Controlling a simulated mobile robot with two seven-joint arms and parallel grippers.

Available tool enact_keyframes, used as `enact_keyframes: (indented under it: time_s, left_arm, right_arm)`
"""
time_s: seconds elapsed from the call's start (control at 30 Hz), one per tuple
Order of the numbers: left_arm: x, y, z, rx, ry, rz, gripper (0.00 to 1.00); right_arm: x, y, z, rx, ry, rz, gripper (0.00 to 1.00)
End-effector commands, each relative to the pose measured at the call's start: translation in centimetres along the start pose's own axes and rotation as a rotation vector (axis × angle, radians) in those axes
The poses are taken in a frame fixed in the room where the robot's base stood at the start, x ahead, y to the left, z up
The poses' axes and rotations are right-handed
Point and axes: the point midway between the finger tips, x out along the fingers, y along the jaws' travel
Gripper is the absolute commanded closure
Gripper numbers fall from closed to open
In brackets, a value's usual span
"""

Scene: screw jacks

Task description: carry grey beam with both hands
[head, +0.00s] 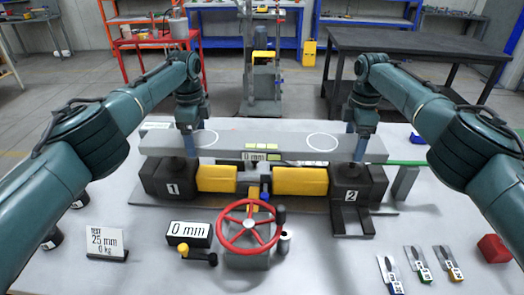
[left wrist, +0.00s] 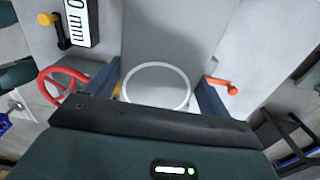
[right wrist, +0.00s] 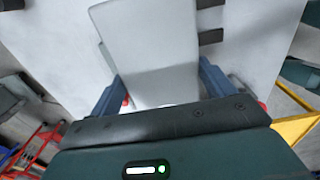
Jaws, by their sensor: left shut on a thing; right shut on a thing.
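The long grey beam (head: 262,140), with white rings on its top, spans level over black jack block 1 (head: 165,180) and block 2 (head: 358,185). I cannot tell whether it touches them. My left gripper (head: 190,145) is shut across the beam near its left end. My right gripper (head: 357,147) is shut across it near its right end. In the left wrist view the beam (left wrist: 165,45) runs between my fingers, with a ring showing. In the right wrist view the beam (right wrist: 150,45) also lies between my fingers.
A red handwheel (head: 249,227), a "0 mm" display (head: 189,233) and a "25 mm 0 kg" card (head: 106,243) stand in front. Yellow parts (head: 300,181) lie between the blocks. Tagged tools (head: 418,264) and a red block (head: 494,248) are at front right.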

Motion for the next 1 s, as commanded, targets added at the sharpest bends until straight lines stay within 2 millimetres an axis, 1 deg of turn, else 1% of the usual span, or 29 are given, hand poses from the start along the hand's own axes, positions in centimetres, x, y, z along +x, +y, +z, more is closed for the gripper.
enact_keyframes:
  time_s: [0.03,0.13,0.17,0.2,0.37,0.4,0.83,0.93,1.0]
  left_arm:
    - [-0.4,-0.1,-0.3,0.005,0.005,-0.008,0.89]
    - [0.1,-0.2,-0.2,0.005,0.004,-0.008,0.89]
    - [0.7,0.0,-0.2,0.003,0.003,-0.001,0.18]
    - [0.6,0.0,-0.1,0.003,0.002,-0.002,0.14]
    - [0.6,0.0,-0.1,0.002,0.002,-0.001,0.01]
    - [0.6,0.0,-0.1,0.002,0.001,-0.001,0.00]
    - [0.4,0.0,0.0,0.000,0.001,-0.001,0.00]
    - [-0.5,-0.1,-0.1,0.001,0.002,-0.003,0.00]
    - [-1.6,-0.1,-0.1,0.000,0.002,-0.003,0.00]
  right_arm:
    - [-0.2,0.1,-0.2,-0.003,0.004,0.006,0.89]
    - [0.2,0.1,-0.2,-0.004,0.004,0.006,0.89]
    - [0.8,0.0,-0.2,-0.003,0.003,0.000,0.18]
    - [0.7,0.0,-0.2,-0.003,0.002,0.000,0.14]
    - [0.7,0.0,-0.1,-0.002,0.001,0.000,0.01]
    - [0.7,0.0,-0.1,-0.001,0.001,0.000,0.00]
    - [0.6,0.0,0.0,0.000,0.000,0.001,0.00]
    - [0.6,0.0,0.0,0.000,0.000,0.000,0.00]
    - [0.6,0.0,0.0,0.000,0.000,0.001,0.00]
